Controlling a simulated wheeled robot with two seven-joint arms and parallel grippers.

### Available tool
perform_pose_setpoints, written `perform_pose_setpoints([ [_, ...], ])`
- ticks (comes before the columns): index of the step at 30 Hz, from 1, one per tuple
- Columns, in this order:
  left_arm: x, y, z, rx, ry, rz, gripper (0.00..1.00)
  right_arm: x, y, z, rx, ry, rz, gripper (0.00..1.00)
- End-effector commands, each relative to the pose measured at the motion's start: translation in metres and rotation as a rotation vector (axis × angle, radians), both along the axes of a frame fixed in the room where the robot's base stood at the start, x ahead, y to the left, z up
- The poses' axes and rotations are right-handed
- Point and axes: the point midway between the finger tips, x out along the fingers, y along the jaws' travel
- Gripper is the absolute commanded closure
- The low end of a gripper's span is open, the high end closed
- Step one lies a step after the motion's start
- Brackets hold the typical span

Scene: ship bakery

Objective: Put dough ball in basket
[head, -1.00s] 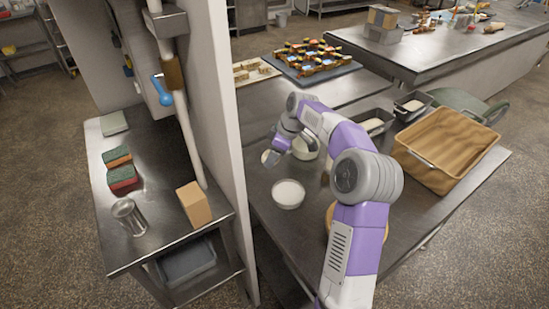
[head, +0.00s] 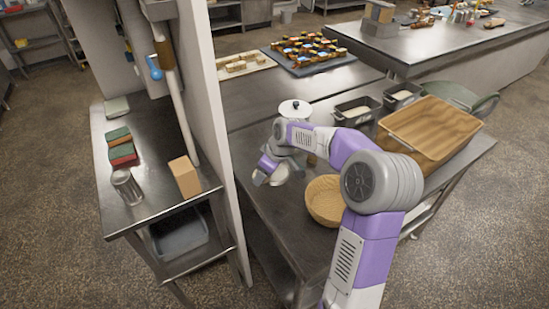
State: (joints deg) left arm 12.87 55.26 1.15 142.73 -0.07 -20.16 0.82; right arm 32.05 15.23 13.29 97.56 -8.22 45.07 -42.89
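A round woven tan basket (head: 325,203) sits on the steel table, partly covered by my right arm. My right gripper (head: 264,176) is low over the table, left of the basket, in front of a pale rounded shape (head: 281,174) that looks like the white bowl. The fingers are small and overlap pale surfaces, so I cannot tell whether they are open or hold anything. I cannot make out a dough ball clearly. My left gripper is not in view.
A white lidded pot (head: 295,111) stands behind my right arm. Loaf tins (head: 357,110) and a large wooden-looking tray (head: 432,130) are at the back right. A wall panel (head: 207,120) stands left of the table. A side counter (head: 150,205) holds sponges and a shaker.

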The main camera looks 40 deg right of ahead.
Motion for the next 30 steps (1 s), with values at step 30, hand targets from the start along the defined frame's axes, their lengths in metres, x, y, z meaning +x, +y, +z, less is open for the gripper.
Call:
perform_pose_setpoints([
  [30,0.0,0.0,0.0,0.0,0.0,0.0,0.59,-0.042,0.177,-0.082,-0.001,0.002,-0.399,0.68],
])
